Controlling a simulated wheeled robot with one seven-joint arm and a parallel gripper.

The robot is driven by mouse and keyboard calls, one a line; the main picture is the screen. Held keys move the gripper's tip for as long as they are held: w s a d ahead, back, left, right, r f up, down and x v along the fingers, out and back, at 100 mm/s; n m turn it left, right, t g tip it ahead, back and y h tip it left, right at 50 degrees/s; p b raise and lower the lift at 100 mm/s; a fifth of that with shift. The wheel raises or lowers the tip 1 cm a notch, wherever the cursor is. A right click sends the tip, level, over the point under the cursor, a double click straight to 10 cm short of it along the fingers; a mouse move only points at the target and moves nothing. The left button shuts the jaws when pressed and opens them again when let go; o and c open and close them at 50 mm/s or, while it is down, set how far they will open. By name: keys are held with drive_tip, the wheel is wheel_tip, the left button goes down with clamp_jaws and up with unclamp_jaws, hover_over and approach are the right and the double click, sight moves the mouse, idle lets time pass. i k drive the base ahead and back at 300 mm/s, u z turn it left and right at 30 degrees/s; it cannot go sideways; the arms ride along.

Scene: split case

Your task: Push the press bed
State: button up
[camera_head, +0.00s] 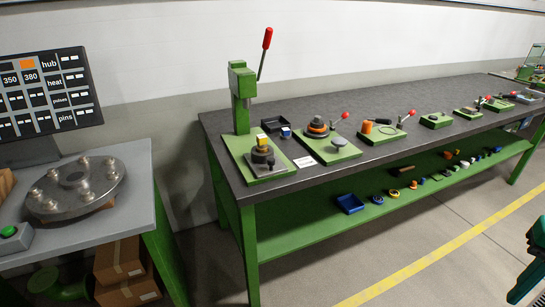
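A green arbor press (240,98) stands at the left end of the long dark workbench, with a red-knobbed lever (266,40) pointing up. Its green base plate (235,147) lies flat on the bench top. A grey plate (283,162), seemingly the press bed, sits on this base, in front of the column. A dark round part with a yellow block (262,141) on top rests on the plate. The plate appears to stand forward of the press head, not directly under it.
More green fixtures line the long bench (380,152), with a white card (304,162) and dark tray (274,124) near the press. A left table holds a bolted metal flange (105,190), a green button (9,231) and a screen (45,90). Floor ahead is clear.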

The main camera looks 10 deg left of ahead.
sight(263, 165)
drive_tip(key=i, duration=1)
